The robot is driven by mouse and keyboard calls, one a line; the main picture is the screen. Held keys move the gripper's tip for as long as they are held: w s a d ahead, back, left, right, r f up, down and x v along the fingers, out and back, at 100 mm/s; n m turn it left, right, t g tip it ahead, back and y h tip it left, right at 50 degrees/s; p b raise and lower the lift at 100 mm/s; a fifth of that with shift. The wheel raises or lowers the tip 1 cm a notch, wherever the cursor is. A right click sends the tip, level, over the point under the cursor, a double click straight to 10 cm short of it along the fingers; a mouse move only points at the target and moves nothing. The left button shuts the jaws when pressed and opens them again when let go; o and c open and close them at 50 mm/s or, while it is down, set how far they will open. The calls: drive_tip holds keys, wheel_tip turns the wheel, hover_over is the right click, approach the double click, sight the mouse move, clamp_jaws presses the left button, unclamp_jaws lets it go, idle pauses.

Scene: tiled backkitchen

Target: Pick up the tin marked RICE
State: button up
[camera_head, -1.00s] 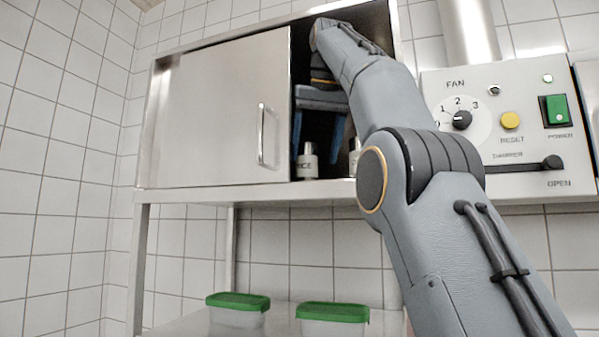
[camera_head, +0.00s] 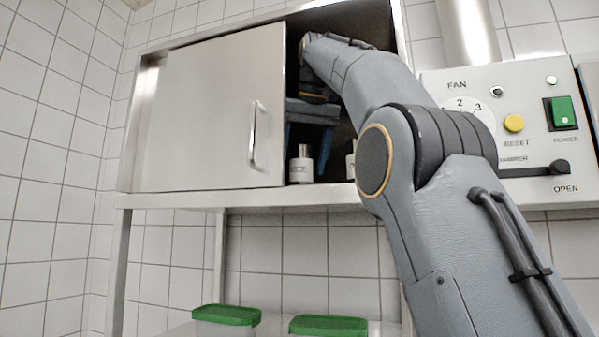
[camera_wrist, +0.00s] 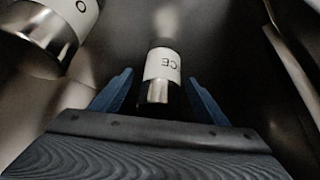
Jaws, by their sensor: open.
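The tin marked RICE (camera_head: 301,168) stands upright on the cabinet floor by the edge of the door. It has a white label and a metal top, and only the end of its lettering shows. The gripper (camera_wrist: 161,78) is open and empty. Whether the tin is fully between the fingertips I cannot tell.
A second tin (camera_head: 350,166) stands to the right, partly behind my arm; its label shows an "O" in the wrist view (camera_wrist: 50,25). The sliding door (camera_head: 210,115) covers the cabinet's left side. Green-lidded boxes (camera_head: 227,315) sit below. A fan control panel (camera_head: 530,130) is at right.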

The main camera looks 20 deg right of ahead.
sight(299, 179)
drive_tip(key=shift+x, duration=2.6)
drive_tip(key=c, duration=1.4)
drive_tip(key=shift+r, duration=0.2)
